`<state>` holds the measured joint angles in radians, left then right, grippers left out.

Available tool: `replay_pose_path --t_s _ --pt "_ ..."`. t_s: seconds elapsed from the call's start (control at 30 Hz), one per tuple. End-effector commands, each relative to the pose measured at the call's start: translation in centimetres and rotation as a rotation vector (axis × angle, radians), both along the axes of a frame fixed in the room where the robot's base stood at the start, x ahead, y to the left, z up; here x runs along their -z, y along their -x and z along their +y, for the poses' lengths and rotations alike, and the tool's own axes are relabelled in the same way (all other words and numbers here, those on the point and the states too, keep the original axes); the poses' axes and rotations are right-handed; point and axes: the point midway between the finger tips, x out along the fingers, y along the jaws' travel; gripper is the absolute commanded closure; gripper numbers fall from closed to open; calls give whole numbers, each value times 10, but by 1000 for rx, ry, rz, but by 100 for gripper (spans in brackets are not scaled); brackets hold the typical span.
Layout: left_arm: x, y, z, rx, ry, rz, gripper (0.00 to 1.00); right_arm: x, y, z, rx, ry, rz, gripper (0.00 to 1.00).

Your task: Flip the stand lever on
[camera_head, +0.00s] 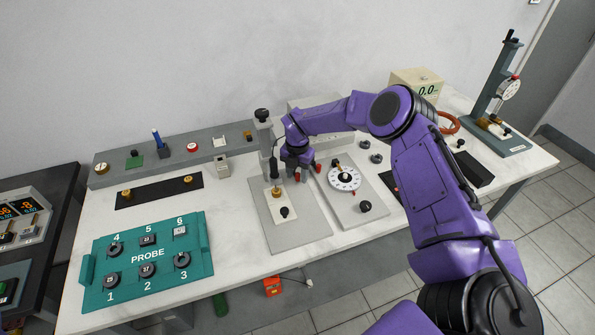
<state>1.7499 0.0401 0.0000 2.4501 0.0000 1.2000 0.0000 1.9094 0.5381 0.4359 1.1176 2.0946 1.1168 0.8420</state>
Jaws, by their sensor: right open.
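A grey-blue gauge stand (482,98) with a round dial gauge (508,88) stands upright at the far right end of the white table. Small brass and black parts (497,124) sit on its base, but I cannot tell which of them is the lever or how it is set. My purple right arm reaches in from the lower right. My right gripper (297,173) is open, pointing down over the grey plate in the middle of the table, well left of the gauge stand. My left gripper is out of the picture.
The grey plate (300,226) carries a cream block with knobs, beside a plate with a white dial (344,177). A teal PROBE tray (200,246) lies front left. A cream readout box (416,80) stands behind my arm. Bare tabletop shows left of the grey plate.

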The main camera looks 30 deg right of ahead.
Motion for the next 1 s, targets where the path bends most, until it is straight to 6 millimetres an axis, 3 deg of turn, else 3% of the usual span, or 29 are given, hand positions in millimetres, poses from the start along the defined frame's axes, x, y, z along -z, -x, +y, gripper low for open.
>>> replay_pose_path --t_s 0.17,0.3,0.67,1.0 --pt "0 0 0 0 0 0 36 0 0 -1 1 0 0 57" --pt "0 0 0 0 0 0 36 0 0 -1 1 0 0 100" --pt "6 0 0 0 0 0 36 1 0 -2 -30 0 -1 100" --pt "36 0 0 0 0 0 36 5 1 -12 -241 -1 -5 100"
